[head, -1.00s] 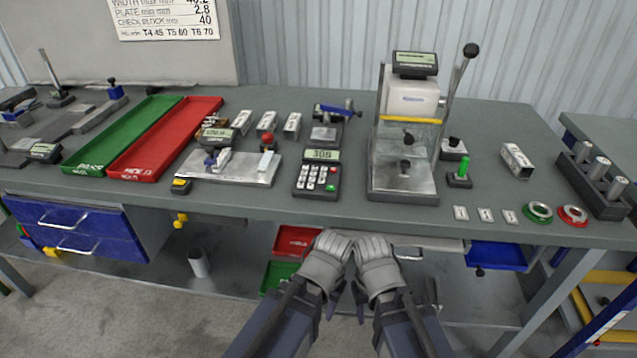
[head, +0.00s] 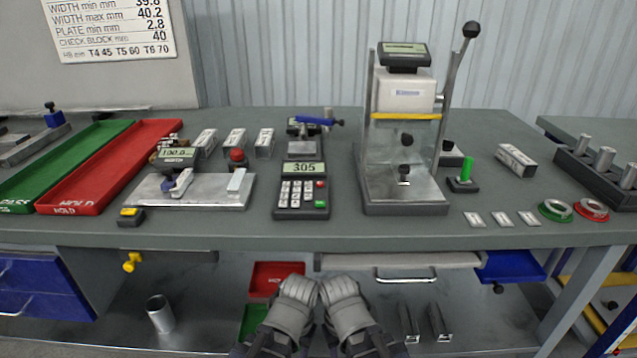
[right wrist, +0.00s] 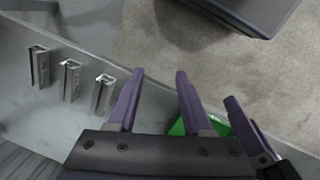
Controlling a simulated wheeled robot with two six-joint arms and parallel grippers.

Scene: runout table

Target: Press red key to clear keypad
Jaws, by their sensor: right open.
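The keypad (head: 288,211) stands on the table near its front edge, and its display reads 305. It has several white keys, a red key (head: 320,184) at its upper right and a green key below that. My left gripper (head: 300,290) and my right gripper (head: 338,288) are side by side, low in front of the table and apart from the keypad. In the right wrist view my right gripper (right wrist: 160,73) is open with nothing between its fingers. The left gripper's opening cannot be made out.
A press tester (head: 405,140) stands right of the keypad. Left of it is a metal gauge plate (head: 212,198) with a red knob (head: 237,157) behind. Green and red trays (head: 120,165) lie further left. The table's front edge (head: 300,238) lies between my grippers and the keypad.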

